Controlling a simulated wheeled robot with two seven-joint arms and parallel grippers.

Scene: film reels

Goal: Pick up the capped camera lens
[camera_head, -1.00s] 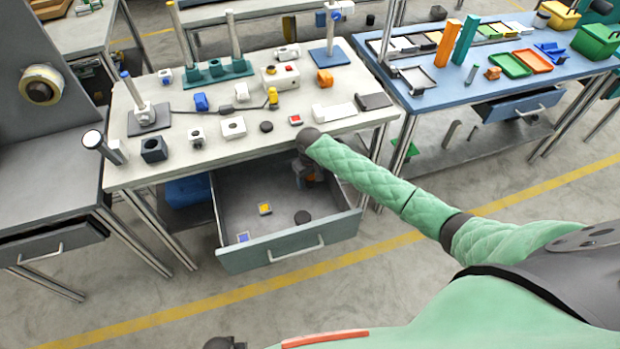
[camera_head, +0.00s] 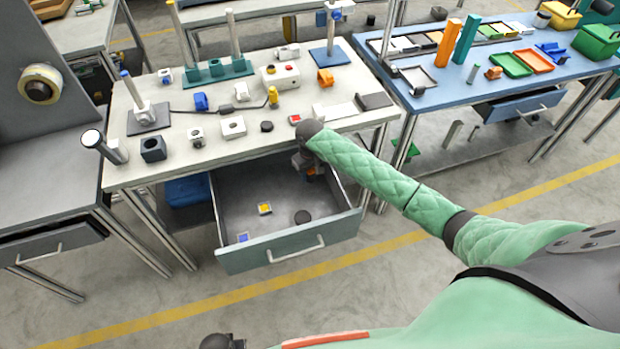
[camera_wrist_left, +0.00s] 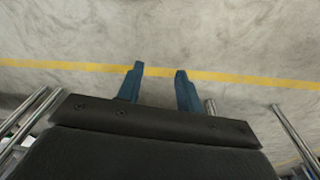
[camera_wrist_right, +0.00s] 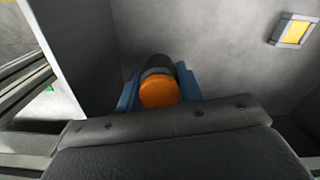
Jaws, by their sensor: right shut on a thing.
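The capped camera lens (camera_wrist_right: 157,68), a dark cylinder with an orange cap, sits between the blue fingers of my right gripper (camera_wrist_right: 158,92) in the right wrist view. The gripper is shut on it. In the head view my right gripper (camera_head: 308,172) is in the back right of the open drawer (camera_head: 290,248), with a little orange showing; my arm partly hides it. I cannot tell whether the lens touches the drawer floor. My left gripper (camera_wrist_left: 158,85) is open and empty above the bare floor in the left wrist view.
The drawer also holds a yellow-and-white block (camera_head: 265,208), a blue-marked block (camera_head: 243,238) and a dark disc (camera_head: 302,217). The white tabletop (camera_head: 180,180) overhangs the drawer's back. The drawer's right wall is close to my right gripper. Floor in front is clear.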

